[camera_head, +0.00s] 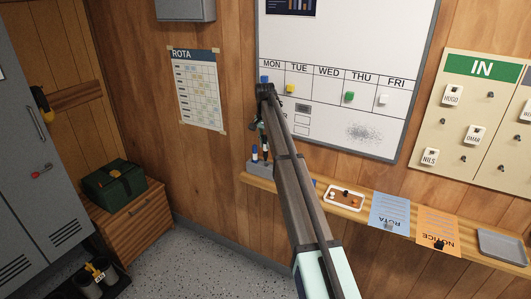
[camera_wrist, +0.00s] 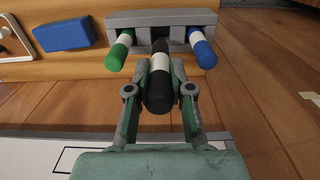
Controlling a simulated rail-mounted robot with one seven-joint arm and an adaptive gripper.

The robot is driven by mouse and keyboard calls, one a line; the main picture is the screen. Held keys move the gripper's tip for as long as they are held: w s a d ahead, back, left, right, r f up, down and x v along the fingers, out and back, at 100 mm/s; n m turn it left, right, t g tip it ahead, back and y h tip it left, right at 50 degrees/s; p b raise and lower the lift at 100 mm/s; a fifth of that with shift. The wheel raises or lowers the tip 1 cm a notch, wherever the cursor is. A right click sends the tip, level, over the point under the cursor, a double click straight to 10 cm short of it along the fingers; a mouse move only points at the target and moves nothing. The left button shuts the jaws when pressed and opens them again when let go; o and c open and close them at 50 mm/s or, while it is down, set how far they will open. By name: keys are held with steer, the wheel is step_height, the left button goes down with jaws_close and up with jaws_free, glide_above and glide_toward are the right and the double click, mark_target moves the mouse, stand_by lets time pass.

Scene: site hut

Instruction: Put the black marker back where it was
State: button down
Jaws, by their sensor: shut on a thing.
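The black marker (camera_wrist: 158,88) has a white band and is held between the fingers of my gripper (camera_wrist: 160,70), which is shut on it. In the wrist view it lies in front of the grey marker holder (camera_wrist: 205,17), between a green marker (camera_wrist: 120,50) and a blue marker (camera_wrist: 201,46). The holder's middle part is largely hidden behind the held marker, so I cannot tell whether they touch. In the head view my gripper (camera_head: 263,132) hangs over the holder (camera_head: 259,171) at the shelf's left end; the blue marker (camera_head: 254,153) stands there.
The wooden shelf (camera_head: 292,189) carries a small tray (camera_head: 344,200), papers and a grey tray (camera_head: 503,246). A blue block (camera_wrist: 63,34) lies beside the holder. The whiteboard (camera_head: 330,40) with coloured magnets is above. My arm hides part of the shelf.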

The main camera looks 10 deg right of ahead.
mark_target(266, 156)
steer(key=shift+f+p, duration=0.7)
steer(key=shift+f, duration=2.35)
steer(key=c, duration=1)
jaws_free()
steer(key=shift+f, duration=0.15)
steer(key=shift+c, duration=0.2)
step_height(266, 156, up, 12)
steer(key=b, duration=0.3)
steer(key=shift+a, duration=0.1)
